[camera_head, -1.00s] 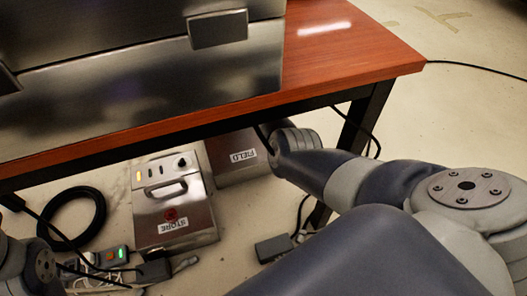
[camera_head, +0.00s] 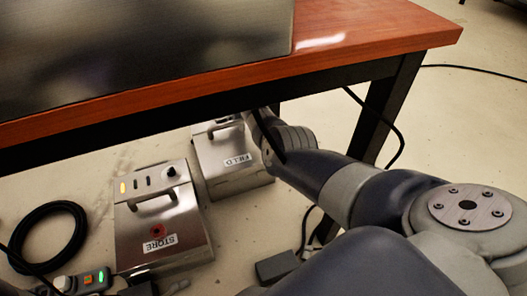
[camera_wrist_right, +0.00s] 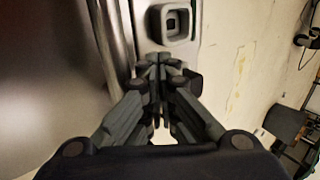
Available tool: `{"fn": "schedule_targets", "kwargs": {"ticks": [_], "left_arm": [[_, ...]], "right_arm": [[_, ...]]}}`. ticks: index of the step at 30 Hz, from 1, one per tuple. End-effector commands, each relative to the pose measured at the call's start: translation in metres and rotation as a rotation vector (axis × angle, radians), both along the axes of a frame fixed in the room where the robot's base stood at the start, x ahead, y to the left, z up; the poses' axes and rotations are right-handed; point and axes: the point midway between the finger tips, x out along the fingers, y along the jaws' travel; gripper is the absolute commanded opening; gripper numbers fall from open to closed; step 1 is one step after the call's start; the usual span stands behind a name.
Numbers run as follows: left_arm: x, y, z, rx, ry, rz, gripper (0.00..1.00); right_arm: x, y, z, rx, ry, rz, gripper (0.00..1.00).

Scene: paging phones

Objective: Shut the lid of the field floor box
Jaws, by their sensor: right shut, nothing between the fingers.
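The field floor box (camera_head: 228,176) is a silver metal box with a FIELD label, on the floor under the table. Its far end shows a panel strip, partly covered by my right arm. In the head view my right wrist is over the box's right side and the fingertips are hidden. In the right wrist view my right gripper (camera_wrist_right: 160,64) is shut and empty, close to a metal surface with a square, dark-centred fitting (camera_wrist_right: 172,23). I cannot tell whether the fingers touch it, or how far open the lid is. My left gripper is out of view.
The STORE floor box (camera_head: 160,226) stands left of the field box. A red-brown table top (camera_head: 385,38) and its black leg (camera_head: 392,112) lie above and to the right. A coiled black cable (camera_head: 48,236) and a power strip (camera_head: 88,281) are at lower left.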

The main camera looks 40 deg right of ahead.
Motion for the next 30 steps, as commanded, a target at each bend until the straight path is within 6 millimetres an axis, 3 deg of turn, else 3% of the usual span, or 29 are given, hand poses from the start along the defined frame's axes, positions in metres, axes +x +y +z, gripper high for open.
{"fn": "schedule_targets", "kwargs": {"ticks": [17, 30], "left_arm": [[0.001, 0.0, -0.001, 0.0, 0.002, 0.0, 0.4], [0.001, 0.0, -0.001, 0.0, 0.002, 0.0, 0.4]], "right_arm": [[0.0, 0.0, 0.001, 0.0, -0.001, 0.0, 0.0], [-0.014, 0.004, 0.02, -0.001, -0.001, -0.001, 0.0]]}}
